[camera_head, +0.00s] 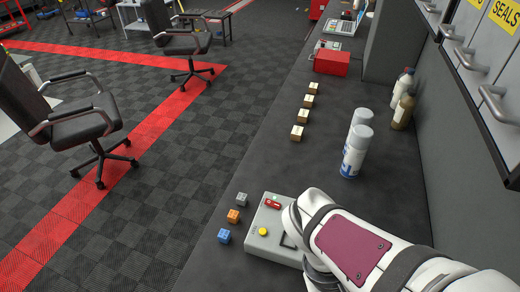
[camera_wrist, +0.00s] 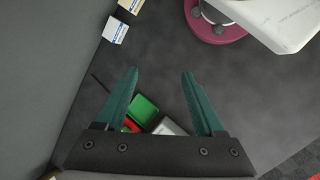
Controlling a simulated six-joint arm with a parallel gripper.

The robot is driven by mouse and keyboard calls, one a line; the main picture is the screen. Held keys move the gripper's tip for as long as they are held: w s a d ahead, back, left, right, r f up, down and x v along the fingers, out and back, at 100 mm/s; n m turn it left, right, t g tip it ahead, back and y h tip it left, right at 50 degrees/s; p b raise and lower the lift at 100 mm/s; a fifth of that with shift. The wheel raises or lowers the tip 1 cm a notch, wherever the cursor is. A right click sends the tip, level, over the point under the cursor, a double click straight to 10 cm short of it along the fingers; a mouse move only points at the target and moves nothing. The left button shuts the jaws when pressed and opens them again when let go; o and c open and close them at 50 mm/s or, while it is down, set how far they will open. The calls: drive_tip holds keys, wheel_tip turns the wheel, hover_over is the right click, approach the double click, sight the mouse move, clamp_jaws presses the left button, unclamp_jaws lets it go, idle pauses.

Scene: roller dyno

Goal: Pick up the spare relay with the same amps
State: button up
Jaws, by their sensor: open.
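My gripper (camera_wrist: 160,72) is open in the wrist view, its two green fingers apart with nothing held between their tips. In the head view my white arm hides it. Three small cubes, one grey (camera_head: 242,199), one orange (camera_head: 233,215) and one blue (camera_head: 224,236), sit on the bench left of a pale box (camera_head: 264,244). That box has a red part and a yellow button, and my arm partly covers it. I cannot tell which pieces are spare relays, and no amps marking is readable. A green piece (camera_wrist: 145,106) shows beyond the fingers in the wrist view, partly hidden.
Several labelled tan blocks (camera_head: 297,132) stand in a row along the dark bench (camera_head: 270,160). Two spray cans (camera_head: 355,155) and some bottles (camera_head: 403,105) stand at right, near the wall cabinets. A red box (camera_head: 331,62) is farther back. Bare bench lies between blocks and cans.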

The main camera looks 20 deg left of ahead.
drive_tip(key=w+a+f+n+t+h, duration=0.25)
drive_tip(key=w+a+n, duration=0.25)
drive_tip(key=n, duration=0.3)
drive_tip(key=n+t+y, duration=0.8)
drive_tip(key=n+t, duration=0.5)
drive_tip(key=n, duration=0.9)
approach(222, 239)
drive_tip(key=shift+g+h, duration=0.25)
drive_tip(key=shift+g, duration=0.1)
drive_tip(key=x, duration=1.1)
drive_tip(key=shift+w+a+r, duration=0.1)
drive_tip(key=shift+a+r, duration=0.1)
drive_tip(key=shift+r, duration=0.05)
clamp_jaws()
